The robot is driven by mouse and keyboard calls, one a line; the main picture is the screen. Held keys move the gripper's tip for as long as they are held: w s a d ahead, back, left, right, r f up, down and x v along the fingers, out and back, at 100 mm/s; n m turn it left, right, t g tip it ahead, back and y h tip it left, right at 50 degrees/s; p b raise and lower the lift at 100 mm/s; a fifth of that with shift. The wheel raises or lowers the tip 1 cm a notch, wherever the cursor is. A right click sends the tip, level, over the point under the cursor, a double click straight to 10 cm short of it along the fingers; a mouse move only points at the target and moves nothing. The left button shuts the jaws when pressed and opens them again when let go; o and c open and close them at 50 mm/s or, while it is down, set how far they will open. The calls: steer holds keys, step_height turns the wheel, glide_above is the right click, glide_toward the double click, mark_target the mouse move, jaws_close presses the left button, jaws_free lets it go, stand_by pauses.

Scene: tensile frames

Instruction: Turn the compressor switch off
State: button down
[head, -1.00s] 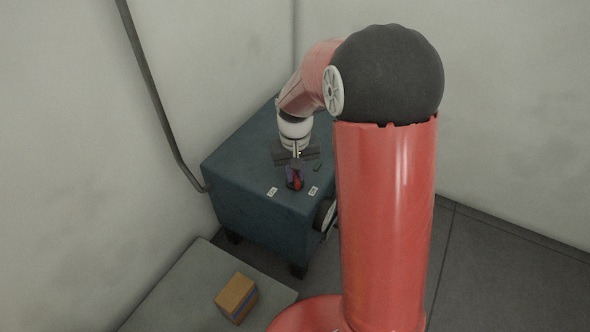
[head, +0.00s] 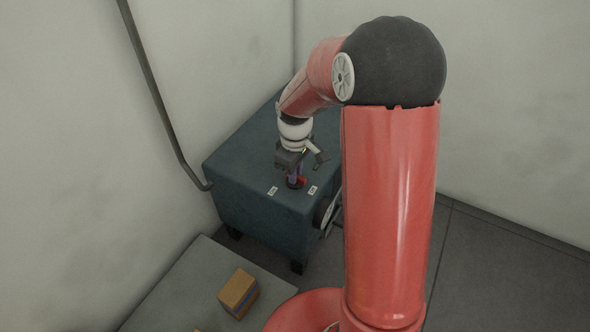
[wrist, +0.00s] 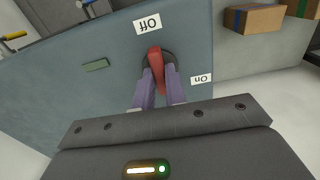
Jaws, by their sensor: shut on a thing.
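The compressor is a dark teal box (head: 240,185) with a flat top, in the corner of the room. Its red switch handle (wrist: 154,58) sits on a dark round base, seen also in the head view (head: 302,181). An "Off" label (wrist: 147,24) and an "On" label (wrist: 201,79) lie on the top near the switch. In the wrist view the handle's far end points close to the "Off" label. My gripper (wrist: 160,86) is shut on the red handle, with a purple finger on each side. The fingers hide part of the handle.
A green strip (wrist: 95,65) lies on the compressor's top. A cardboard box with a blue band (head: 238,292) stands on a grey table (head: 185,290) in front. A dark pipe (head: 155,100) runs down the left wall to the compressor.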

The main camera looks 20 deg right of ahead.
steer(key=shift+n, duration=0.3)
steer(key=shift+w, duration=0.1)
steer(key=c, duration=1.4)
jaws_free()
steer(key=shift+c, duration=0.2)
step_height(320, 180, up, 7)
steer(key=shift+p, duration=0.5)
steer(key=shift+r, duration=0.4)
